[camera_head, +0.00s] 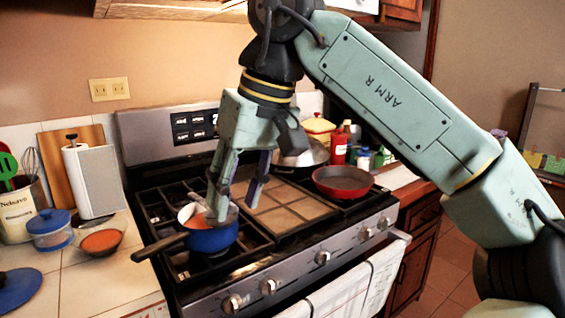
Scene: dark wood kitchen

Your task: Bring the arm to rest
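My gripper (237,203) hangs from my raised arm, fingers pointing down, above the left part of the stove. Its two fingers are apart and nothing shows between them. The left finger overlaps a blue pot (212,242) in the picture; I cannot tell whether it touches the pot. The pot stands on the front left burner with its dark handle pointing left. Something orange and whitish shows inside, partly hidden by the finger.
A red pan (342,181) sits on the right burners, with a dark pan (300,157) behind. Left counter holds a bowl (102,241), a blue-lidded jar (51,230) and a utensil crock (20,214). A red bottle (339,148) stands behind the stove's right side. Towels (345,292) hang in front.

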